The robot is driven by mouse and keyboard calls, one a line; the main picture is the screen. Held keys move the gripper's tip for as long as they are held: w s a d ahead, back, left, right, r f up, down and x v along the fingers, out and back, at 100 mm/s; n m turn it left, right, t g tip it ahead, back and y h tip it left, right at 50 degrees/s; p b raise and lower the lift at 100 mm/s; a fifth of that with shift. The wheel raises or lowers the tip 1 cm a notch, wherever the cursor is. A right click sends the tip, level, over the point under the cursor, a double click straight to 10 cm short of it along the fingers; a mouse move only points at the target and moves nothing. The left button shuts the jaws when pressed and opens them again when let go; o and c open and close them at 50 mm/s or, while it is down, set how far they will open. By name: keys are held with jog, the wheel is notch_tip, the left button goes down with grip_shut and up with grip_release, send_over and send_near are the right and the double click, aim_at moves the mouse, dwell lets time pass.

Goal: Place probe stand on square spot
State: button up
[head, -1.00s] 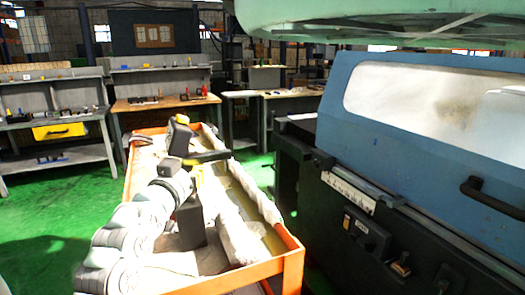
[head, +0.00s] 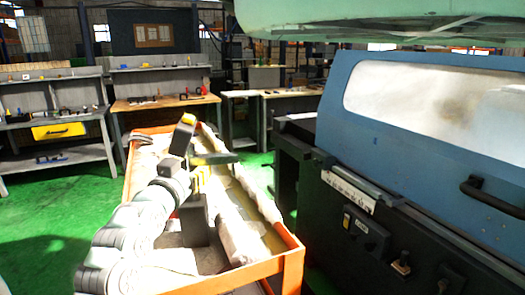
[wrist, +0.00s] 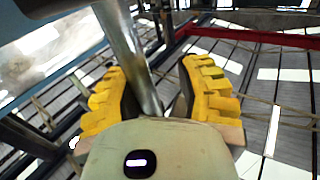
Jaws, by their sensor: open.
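My gripper (head: 206,140) is above the orange-edged cart in the head view, with one dark finger pointing up and one pointing right. In the wrist view my gripper (wrist: 157,88) is open, its yellow-backed fingers wide apart. I cannot make out the square spot.
The cart (head: 280,262) has a raised orange rim. The blue and dark grinder (head: 420,150) stands close on its right, with a handle (head: 490,197) sticking out. Workbenches (head: 165,103) with small tools stand behind. Green floor (head: 70,200) is open on the left.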

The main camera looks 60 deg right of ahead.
jog(key=shift+a+r, duration=0.1)
jog(key=shift+r, duration=0.15)
jog(key=p+v, duration=0.2)
jog(key=v, duration=0.9)
jog(key=shift+s+a, duration=0.15)
jog(key=shift+a, duration=0.25)
jog(key=o, duration=1.1)
jog(key=shift+o, duration=0.2)
jog(key=shift+f, duration=0.1)
